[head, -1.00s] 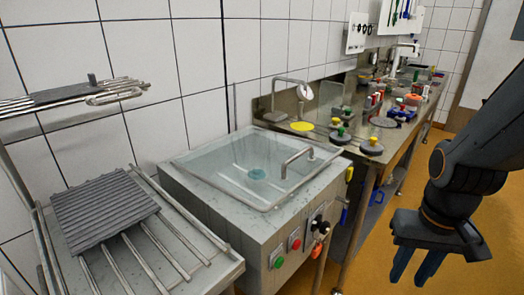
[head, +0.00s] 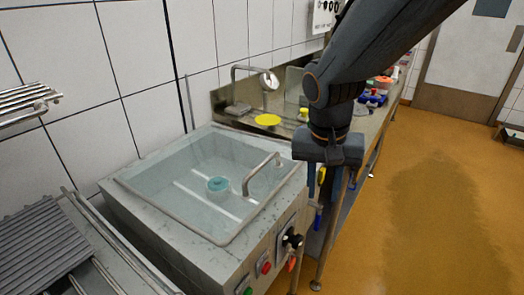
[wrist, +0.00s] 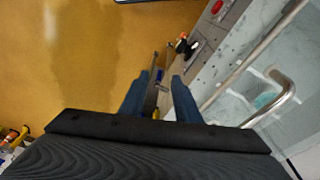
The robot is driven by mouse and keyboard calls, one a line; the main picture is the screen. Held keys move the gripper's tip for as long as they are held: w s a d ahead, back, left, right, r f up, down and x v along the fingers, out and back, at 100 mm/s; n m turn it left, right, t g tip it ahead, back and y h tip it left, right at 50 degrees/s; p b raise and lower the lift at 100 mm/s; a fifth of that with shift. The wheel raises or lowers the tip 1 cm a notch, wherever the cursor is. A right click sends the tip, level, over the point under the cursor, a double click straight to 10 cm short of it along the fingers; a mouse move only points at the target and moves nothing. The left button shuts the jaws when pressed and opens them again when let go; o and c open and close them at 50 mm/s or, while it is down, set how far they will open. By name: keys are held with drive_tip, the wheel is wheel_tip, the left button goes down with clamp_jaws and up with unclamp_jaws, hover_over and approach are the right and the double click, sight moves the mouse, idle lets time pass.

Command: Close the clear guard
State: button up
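The clear guard (head: 160,184) is a see-through panel with a thin metal rim over the square basin of the grey machine. It looks low and nearly flat, but I cannot tell whether it sits fully down. Its bent metal handle (head: 262,170) stands up near the right side; the handle also shows at the right of the wrist view (wrist: 284,88). My gripper (head: 330,176) points down, to the right of the handle and apart from it. In the wrist view my gripper (wrist: 160,92) has its two blue fingers spread with nothing between them.
The machine's front has a red button (head: 265,268), a green button (head: 246,291) and a black knob (head: 291,240). A slatted rack (head: 40,245) stands at left. Behind is a metal counter with a yellow disc (head: 268,120) and a tap (head: 268,78). The orange floor (head: 430,220) at right is clear.

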sight(263, 162)
drive_tip(key=w+a+r+m+t+p, duration=0.2)
drive_tip(key=a+r+m+t, duration=0.15)
drive_tip(key=a+r, duration=0.95)
drive_tip(key=shift+g, duration=0.25)
drive_tip(key=shift+a+p+x, duration=0.1)
drive_tip(key=shift+a+x, duration=0.2)
drive_tip(key=shift+x, duration=1.2)
drive_tip(key=shift+a+p+x, duration=0.1)
drive_tip(key=shift+a+x, duration=0.2)
drive_tip(key=shift+x, duration=1.2)
drive_tip(key=shift+a+p+x, duration=0.1)
drive_tip(key=shift+a+x, duration=0.2)
drive_tip(key=shift+x, duration=1.2)
drive_tip(key=shift+s+f, duration=0.15)
clamp_jaws()
